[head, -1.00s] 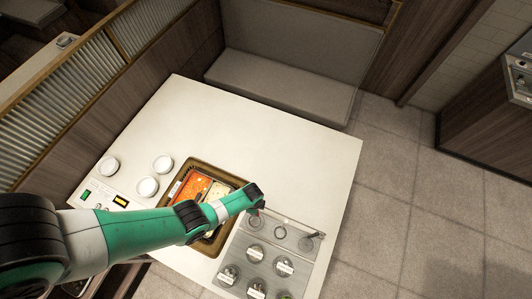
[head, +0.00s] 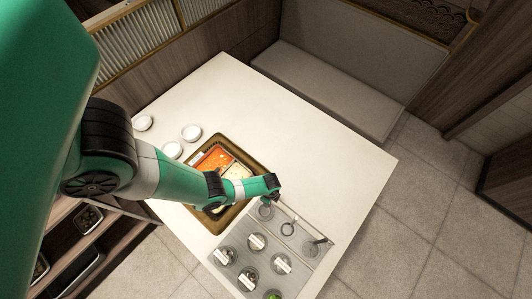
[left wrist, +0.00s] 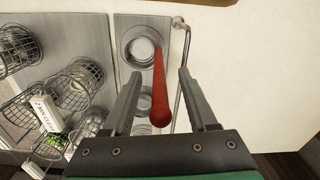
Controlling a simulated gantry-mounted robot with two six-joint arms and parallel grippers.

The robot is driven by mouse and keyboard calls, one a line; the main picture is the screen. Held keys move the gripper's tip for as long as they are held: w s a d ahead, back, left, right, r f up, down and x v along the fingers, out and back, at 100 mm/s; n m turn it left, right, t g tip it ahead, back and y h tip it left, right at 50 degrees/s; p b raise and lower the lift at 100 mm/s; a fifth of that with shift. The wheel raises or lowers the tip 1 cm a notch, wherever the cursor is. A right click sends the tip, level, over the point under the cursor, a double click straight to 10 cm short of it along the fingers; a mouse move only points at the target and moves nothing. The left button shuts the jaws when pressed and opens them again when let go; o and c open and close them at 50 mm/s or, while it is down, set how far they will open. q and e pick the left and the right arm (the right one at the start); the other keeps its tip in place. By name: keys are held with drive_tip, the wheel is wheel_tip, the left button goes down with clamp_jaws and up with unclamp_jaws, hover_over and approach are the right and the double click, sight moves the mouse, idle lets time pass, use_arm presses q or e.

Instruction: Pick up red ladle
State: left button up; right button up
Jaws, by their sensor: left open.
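The red ladle (left wrist: 160,95) shows in the left wrist view as a red handle with a rounded end towards me. Its far end reaches the edge of a round metal well (left wrist: 141,46); its bowl is not clear to see. My left gripper (left wrist: 159,74) is open, one finger on each side of the handle, with gaps visible on both sides. In the head view my left gripper (head: 273,191) is over the near-right corner of the hotpot tray, beside the row of sauce wells (head: 288,228). I cannot make out the red ladle there.
Several wire baskets (left wrist: 78,82) stand in a metal rack left of the wells. A thin metal handle (left wrist: 183,55) rises close by the right finger. The hotpot (head: 213,157) and white bowls (head: 191,132) are on the table; its far part (head: 290,130) is clear.

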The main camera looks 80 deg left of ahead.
use_arm(q)
drive_tip(key=shift+f, duration=0.1)
clamp_jaws()
idle(0.6)
